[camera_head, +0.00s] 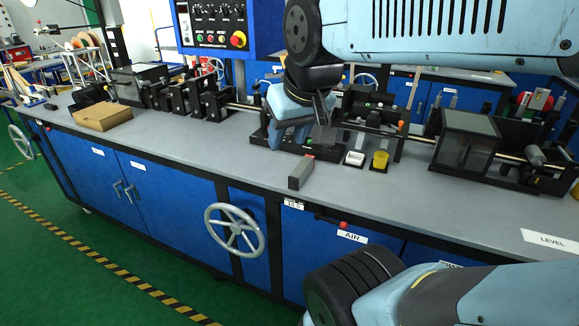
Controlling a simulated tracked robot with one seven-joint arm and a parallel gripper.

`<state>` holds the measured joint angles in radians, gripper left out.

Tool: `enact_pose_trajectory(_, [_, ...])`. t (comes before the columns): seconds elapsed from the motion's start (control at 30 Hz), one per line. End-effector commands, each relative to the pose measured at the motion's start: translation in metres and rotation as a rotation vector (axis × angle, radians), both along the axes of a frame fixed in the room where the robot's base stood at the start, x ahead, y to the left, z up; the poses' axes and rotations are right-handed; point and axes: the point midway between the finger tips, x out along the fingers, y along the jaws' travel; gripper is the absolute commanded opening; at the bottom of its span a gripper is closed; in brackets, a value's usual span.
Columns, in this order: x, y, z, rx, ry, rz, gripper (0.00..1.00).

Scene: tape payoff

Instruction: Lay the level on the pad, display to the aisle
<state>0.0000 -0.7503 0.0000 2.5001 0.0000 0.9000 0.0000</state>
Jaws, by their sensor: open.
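A grey bar-shaped block (301,174), which looks like the level, lies on the front part of the bench top, with its dark end toward the aisle. A small red mark shows at its far end; I cannot make out a display. A white plate marked LEVEL (550,240) lies flat at the right end of the bench, near the front edge; I cannot tell whether it is the pad or its label. My gripper (322,108) is above the bench, behind the block and apart from it, open; its fingers are partly hidden by my arm and blend into the dark machinery.
A white dish (355,159) and a yellow cup (380,160) stand right of the block. A cardboard box (102,116) sits at left. Dark machine units line the back, with a clear-covered unit (466,146) at right. The front strip of the grey bench top (420,195) is largely free.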

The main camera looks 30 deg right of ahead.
Motion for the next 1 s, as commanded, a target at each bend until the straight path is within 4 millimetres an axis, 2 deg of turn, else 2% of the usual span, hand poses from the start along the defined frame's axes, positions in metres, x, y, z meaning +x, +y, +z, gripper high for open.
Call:
enact_pose_trajectory(0.03, [0.0, 0.0, 0.0, 0.0, 0.0, 0.0, 0.45])
enact_pose_trajectory(0.17, [0.005, -0.002, 0.0, 0.0, 0.005, -0.018, 0.58])
enact_pose_trajectory(0.27, [0.017, -0.006, -0.003, -0.001, 0.018, -0.065, 0.66])
enact_pose_trajectory(0.47, [0.061, -0.028, -0.016, -0.004, 0.053, -0.242, 0.66])
enact_pose_trajectory(0.67, [0.108, -0.055, -0.037, -0.004, 0.075, -0.426, 0.66])
enact_pose_trajectory(1.0, [0.181, -0.103, -0.093, 0.008, 0.093, -0.704, 0.66])
